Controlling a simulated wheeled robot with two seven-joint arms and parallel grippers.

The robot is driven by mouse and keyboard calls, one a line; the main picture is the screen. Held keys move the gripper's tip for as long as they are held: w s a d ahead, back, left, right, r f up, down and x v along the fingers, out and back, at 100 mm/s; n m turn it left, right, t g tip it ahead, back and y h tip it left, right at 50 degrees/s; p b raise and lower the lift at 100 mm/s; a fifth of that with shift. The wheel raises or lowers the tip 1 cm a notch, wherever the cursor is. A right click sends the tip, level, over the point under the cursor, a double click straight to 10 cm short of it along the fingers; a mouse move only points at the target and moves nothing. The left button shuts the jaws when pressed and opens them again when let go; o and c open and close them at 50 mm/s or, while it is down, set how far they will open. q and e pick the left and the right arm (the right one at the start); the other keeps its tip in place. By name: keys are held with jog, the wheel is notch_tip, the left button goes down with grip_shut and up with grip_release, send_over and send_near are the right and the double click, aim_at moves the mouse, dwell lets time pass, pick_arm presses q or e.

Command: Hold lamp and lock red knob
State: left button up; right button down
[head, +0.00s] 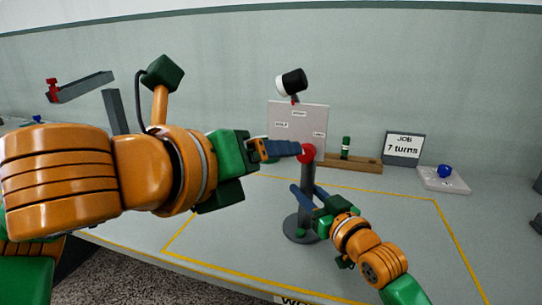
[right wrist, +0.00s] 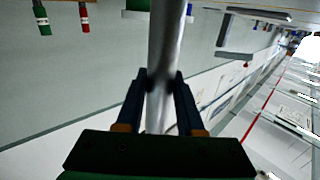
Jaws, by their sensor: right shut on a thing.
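The lamp has a grey post (head: 308,178) on a round dark base (head: 297,236). Its black-and-white head (head: 291,82) shows higher up; how it joins the post is unclear. The red knob (head: 308,153) is at the top of the post. My right gripper (head: 307,190) is shut on the post below the knob; in the right wrist view its fingers (right wrist: 160,80) lie either side of the post. My left gripper (head: 285,149) reaches in from the left, with its dark blue fingertips at the knob. The fingers overlap, so their gap and contact are hidden.
A pale labelled panel (head: 299,118) stands behind the lamp. A wooden rack (head: 365,164) with a green spindle (head: 346,146), a "JOB 7 turns" sign (head: 403,148) and a blue knob (head: 445,171) on a pale block are at right. The yellow-outlined table front is mostly clear.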

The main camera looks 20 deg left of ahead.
jog(key=shift+c, duration=2.2)
grip_release()
jog(key=shift+w+f, duration=0.1)
jog(key=shift+f, duration=0.05)
